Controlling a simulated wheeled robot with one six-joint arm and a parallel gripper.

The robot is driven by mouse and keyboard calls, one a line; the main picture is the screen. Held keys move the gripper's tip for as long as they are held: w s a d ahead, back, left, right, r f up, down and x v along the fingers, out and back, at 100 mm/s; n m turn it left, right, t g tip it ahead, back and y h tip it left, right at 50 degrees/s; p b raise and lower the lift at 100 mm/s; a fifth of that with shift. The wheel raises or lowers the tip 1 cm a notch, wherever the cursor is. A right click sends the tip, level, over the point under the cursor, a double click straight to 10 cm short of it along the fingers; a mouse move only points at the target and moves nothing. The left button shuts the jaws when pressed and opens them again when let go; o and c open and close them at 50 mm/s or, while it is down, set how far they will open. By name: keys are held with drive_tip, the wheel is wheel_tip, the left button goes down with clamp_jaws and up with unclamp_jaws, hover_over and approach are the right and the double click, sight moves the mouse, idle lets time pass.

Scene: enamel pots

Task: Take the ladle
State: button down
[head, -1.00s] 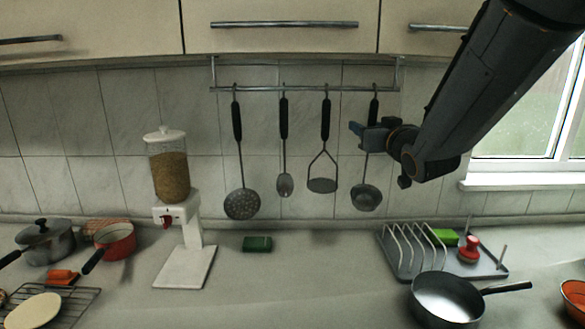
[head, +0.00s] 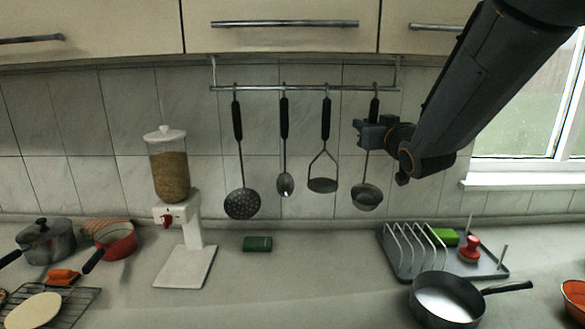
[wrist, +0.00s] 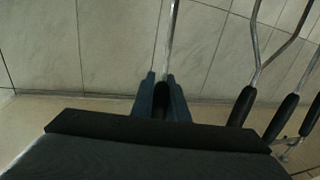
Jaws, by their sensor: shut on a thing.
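The ladle (head: 367,197) hangs upright from the rail at the right end of the row, its round bowl low and its black handle up. My gripper (head: 364,133) is at the lower part of that handle, in front of the tiled wall. In the wrist view my gripper (wrist: 162,97) is shut on the ladle's black handle, one finger on each side, with the thin metal shaft of the ladle (wrist: 173,35) running away between them. The ladle's hook end at the rail is partly hard to see.
The rail (head: 300,89) also holds a masher (head: 323,185), a spoon (head: 285,184) and a skimmer (head: 242,203) to the left. Below stand a dish rack (head: 411,250) and a grey pan (head: 447,300). A cereal dispenser (head: 170,176) stands at left.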

wheel_tip(320, 180, up, 3)
drive_tip(key=shift+r+p, duration=0.1)
drive_tip(key=shift+p, duration=0.75)
drive_tip(key=shift+s, duration=0.1)
drive_tip(key=s+p, duration=0.1)
drive_tip(key=s, duration=0.9)
idle(0.6)
drive_tip(key=shift+f, duration=0.2)
